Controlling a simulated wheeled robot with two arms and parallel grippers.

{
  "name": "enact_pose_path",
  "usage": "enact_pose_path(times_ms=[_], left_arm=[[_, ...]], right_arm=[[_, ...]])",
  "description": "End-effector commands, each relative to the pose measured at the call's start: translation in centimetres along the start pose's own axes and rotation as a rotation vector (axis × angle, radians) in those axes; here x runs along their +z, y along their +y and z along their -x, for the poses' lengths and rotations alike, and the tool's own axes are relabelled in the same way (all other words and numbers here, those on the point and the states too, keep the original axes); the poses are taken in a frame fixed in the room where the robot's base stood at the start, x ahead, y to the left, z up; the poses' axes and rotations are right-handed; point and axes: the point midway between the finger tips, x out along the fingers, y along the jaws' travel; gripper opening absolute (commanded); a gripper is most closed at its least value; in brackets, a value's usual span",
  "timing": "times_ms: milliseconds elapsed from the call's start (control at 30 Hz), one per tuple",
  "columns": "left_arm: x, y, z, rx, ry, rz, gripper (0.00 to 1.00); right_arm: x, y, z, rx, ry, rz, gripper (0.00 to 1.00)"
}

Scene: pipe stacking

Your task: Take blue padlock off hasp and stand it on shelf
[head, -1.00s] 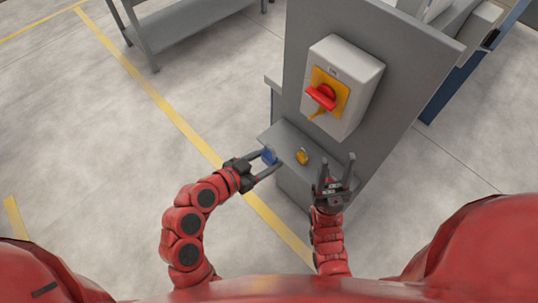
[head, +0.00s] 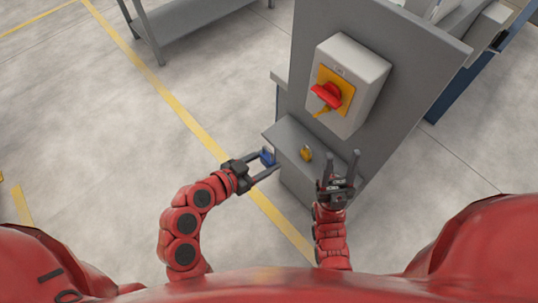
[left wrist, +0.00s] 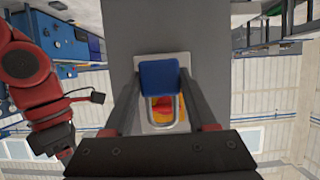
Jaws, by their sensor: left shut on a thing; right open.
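The blue padlock (head: 267,158) is held in my left gripper (head: 271,161), beside the left edge of the small grey shelf (head: 287,137). In the left wrist view the padlock (left wrist: 159,77) sits between the two fingers, with its metal shackle toward the gripper's base. Whether the padlock touches the shelf cannot be told. The red rotary switch on its yellow plate (head: 346,96), with a yellow hasp tab (head: 321,112), is on the box above; no padlock shows on the tab. My right gripper (head: 341,166) is open and empty at the shelf's right front.
A small yellow padlock (head: 306,152) stands on the shelf between my grippers. The light grey switch box (head: 362,65) juts from the grey upright panel (head: 408,60) above the shelf. Open floor (head: 120,130) lies to the left, with a grey bench (head: 185,20) behind.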

Motion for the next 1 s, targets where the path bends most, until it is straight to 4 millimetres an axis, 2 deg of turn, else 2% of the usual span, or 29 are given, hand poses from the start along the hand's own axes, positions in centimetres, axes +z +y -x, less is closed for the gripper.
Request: enact_pose_path(times_ms=[1000], left_arm=[[2.0, 0.0, 4.9, -0.003, 0.001, 0.001, 0.00]], right_arm=[[-0.4, 0.1, -2.3, 0.000, 0.000, 0.000, 0.50]])
